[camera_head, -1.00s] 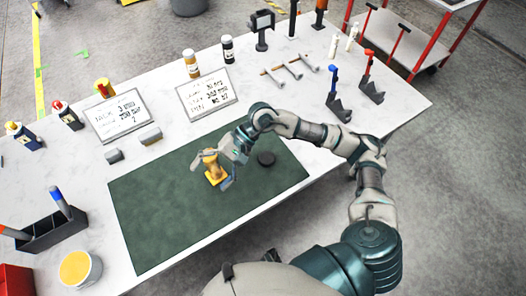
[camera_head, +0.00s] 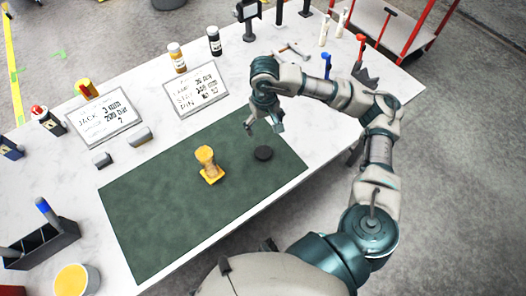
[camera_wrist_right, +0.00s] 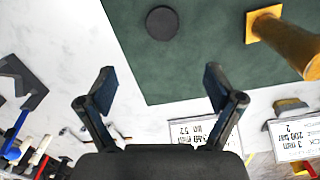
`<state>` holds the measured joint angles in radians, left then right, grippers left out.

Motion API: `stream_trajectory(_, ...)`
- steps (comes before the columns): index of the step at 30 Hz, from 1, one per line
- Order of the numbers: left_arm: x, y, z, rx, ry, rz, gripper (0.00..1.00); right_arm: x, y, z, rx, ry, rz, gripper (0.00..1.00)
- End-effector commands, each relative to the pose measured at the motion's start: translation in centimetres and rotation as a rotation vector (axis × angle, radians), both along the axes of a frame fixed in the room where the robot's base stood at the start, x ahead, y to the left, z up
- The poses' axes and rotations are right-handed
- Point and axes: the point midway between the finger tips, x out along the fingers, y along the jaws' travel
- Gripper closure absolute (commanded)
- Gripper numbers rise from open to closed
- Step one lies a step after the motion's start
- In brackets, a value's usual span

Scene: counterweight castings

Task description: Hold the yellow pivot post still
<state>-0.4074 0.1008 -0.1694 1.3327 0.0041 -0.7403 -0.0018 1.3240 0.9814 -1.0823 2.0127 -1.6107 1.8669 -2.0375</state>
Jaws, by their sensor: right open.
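The yellow pivot post (camera_head: 208,163) stands upright on its square base on the green mat (camera_head: 150,215). It also shows at the upper right of the right wrist view (camera_wrist_right: 288,42). My right gripper (camera_head: 264,126) is open and empty, above the mat's back edge, to the right of the post and apart from it. Its two spread fingers show in the right wrist view (camera_wrist_right: 158,76) with nothing between them. My left gripper is in neither view.
A black disc (camera_head: 263,153) lies on the mat near my right gripper. Two label boards (camera_head: 105,118), small grey blocks (camera_head: 139,136) and bottles (camera_head: 177,57) stand behind the mat. A black caddy (camera_head: 42,243) and a yellow-filled cup (camera_head: 76,280) are at left. The mat's left part is clear.

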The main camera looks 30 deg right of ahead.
Motion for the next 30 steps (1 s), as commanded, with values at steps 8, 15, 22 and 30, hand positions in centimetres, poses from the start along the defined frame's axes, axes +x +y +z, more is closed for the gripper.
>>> stream_trajectory(8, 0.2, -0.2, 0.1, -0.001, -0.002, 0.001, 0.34, -0.1, -0.4, -6.4, 0.004, 0.006, -0.001, 0.09)
stream_trajectory(15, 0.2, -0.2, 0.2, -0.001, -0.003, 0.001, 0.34, 0.0, -0.3, -9.2, 0.004, 0.001, 0.000, 0.09)
stream_trajectory(22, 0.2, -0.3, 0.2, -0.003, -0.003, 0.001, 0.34, 0.0, -0.1, -9.4, 0.001, 0.000, 0.000, 0.09)
stream_trajectory(30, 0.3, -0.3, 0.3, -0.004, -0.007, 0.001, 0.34, -0.2, 0.1, -10.8, 0.003, 0.004, 0.000, 0.09)
